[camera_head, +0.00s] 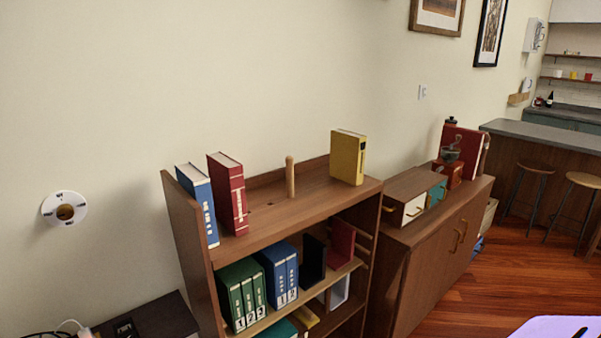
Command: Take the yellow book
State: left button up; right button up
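The yellow book (347,157) stands upright on the top of the brown wooden bookshelf (270,209), near its right end. Its spine, with dark markings, faces to the right and front. Neither of my grippers shows in the head view.
A blue book (197,204) and a red book (228,193) stand at the top's left end. A wooden peg (290,177) stands between them and the yellow book. A cabinet (432,255) adjoins on the right.

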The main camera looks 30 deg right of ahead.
aim_at(347, 149)
jog(key=z, duration=1.4)
jog(key=i+l+z, duration=0.4)
jog(key=i+l, duration=0.1)
jog(key=l, duration=0.05)
